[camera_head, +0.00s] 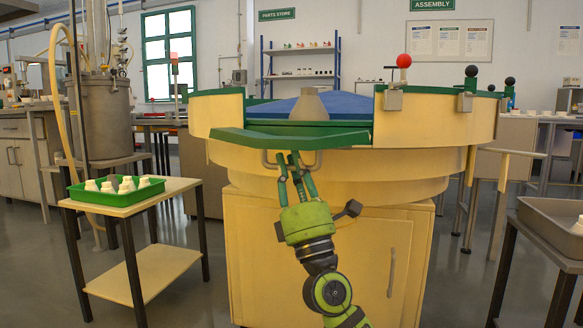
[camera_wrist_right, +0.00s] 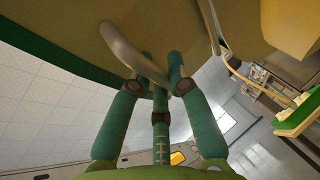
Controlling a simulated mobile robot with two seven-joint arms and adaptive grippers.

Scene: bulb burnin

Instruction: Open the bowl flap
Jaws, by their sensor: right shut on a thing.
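The fingers partly hide the handle. My left gripper is out of view.
A blue cone surface with a grey centre (camera_head: 310,104) is inside the bowl. A red-knobbed post (camera_head: 404,62) and black-knobbed latches (camera_head: 471,72) stand on the right rim. A side table at left holds a green tray (camera_head: 115,197) of white parts. A grey bin (camera_head: 550,232) is at right.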

